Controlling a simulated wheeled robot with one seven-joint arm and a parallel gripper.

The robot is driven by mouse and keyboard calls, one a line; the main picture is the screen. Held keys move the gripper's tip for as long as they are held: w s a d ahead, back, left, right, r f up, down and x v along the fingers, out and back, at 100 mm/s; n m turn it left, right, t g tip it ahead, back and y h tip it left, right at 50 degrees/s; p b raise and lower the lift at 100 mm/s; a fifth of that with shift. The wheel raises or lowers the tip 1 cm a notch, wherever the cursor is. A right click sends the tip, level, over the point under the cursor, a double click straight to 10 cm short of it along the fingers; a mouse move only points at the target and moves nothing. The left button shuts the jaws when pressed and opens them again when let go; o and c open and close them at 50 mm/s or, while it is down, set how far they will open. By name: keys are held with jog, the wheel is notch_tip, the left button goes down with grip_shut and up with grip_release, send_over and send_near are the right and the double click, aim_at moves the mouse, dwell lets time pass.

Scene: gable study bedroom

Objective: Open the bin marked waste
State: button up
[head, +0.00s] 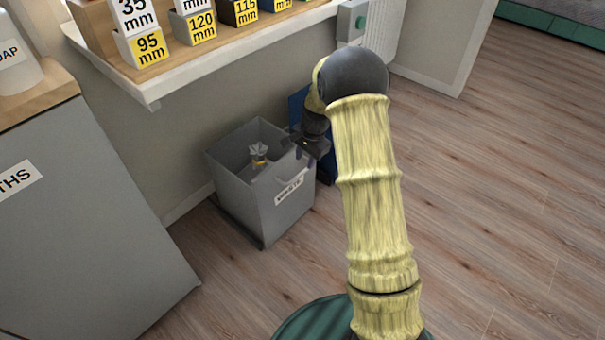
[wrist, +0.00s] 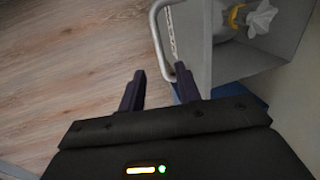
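The bin marked waste (head: 291,204) is a grey box on the floor under the shelf, with a white label on its front. Its top is open in the head view, and a crumpled pale and yellow item (head: 259,157) shows inside. In the wrist view the bin (wrist: 244,66) is at the upper right, with a pale curved bar handle (wrist: 157,35) along its front. My gripper (head: 314,146) is at the bin's upper right corner. In the wrist view my gripper (wrist: 160,80) has its fingers apart, close to the handle's lower end. I cannot tell whether they touch it.
A blue bin (head: 327,168) stands just right of the grey bin, partly behind my arm. A shelf (head: 200,66) with several numbered boxes hangs above. A grey cabinet (head: 85,225) stands at the left. The wooden floor (head: 490,200) at the right is clear.

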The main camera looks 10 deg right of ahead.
aim_at(302, 173)
jog(key=f, duration=0.2)
jog(key=f+b, duration=0.1)
jog(key=f, duration=0.1)
jog(key=w+f+b, duration=0.1)
jog(key=f, duration=0.1)
jog(key=shift+a+f, duration=0.1)
jog(key=shift+a, duration=0.3)
grip_shut()
